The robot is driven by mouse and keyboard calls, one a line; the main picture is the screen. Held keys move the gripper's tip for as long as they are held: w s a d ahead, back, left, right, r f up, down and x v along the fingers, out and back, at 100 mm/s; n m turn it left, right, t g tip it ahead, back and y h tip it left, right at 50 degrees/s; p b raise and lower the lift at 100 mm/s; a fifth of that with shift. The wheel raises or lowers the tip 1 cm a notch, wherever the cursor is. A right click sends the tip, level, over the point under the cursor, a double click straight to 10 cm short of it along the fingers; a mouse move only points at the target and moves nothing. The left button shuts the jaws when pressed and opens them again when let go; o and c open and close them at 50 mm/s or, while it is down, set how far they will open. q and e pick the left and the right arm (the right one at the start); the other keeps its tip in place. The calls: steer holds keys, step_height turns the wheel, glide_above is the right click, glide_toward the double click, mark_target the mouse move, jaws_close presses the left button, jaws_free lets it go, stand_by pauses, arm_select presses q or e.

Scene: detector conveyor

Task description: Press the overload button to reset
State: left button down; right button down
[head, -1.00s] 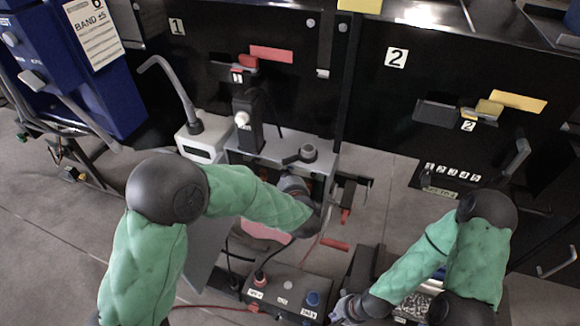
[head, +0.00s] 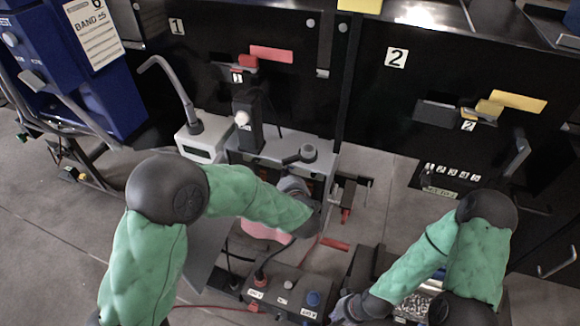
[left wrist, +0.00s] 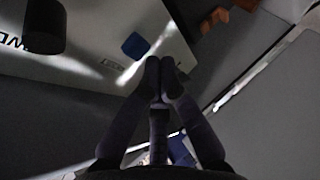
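A grey control box (head: 285,289) with a red button (head: 260,281), a small pale part (head: 288,285) and a blue button (head: 313,298) stands low in the head view. Its labels are too small to read, so I cannot tell which button is the overload one. In the left wrist view a blue square part (left wrist: 135,45) sits on a pale surface with a small label beside it. My left gripper (left wrist: 160,68) shows its fingertips together and nothing between them. In the head view its fingers are hidden behind my wrist. My right gripper (head: 345,308) is low, right of the box; its fingers are unclear.
A grey bench (head: 280,152) carries a black upright device (head: 249,125) and a white unit with a curved tube (head: 200,143). Black panels numbered 1 (head: 176,26) and 2 (head: 396,57) stand behind. A blue cabinet (head: 95,85) is at left. Cables run around the box.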

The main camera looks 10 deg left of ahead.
arm_select(q)
steer(key=shift+w, duration=0.1)
steer(key=shift+w, duration=0.3)
steer(key=shift+w+d, duration=0.15)
steer(key=shift+w, duration=0.3)
stand_by(0.8)
steer(key=shift+s, duration=0.85)
steer(key=shift+s+a, duration=0.1)
steer(key=shift+a, duration=0.1)
steer(key=shift+s+a, duration=0.25)
steer(key=shift+s, duration=0.95)
steer(key=shift+s+a, duration=0.2)
steer(key=shift+s, duration=1)
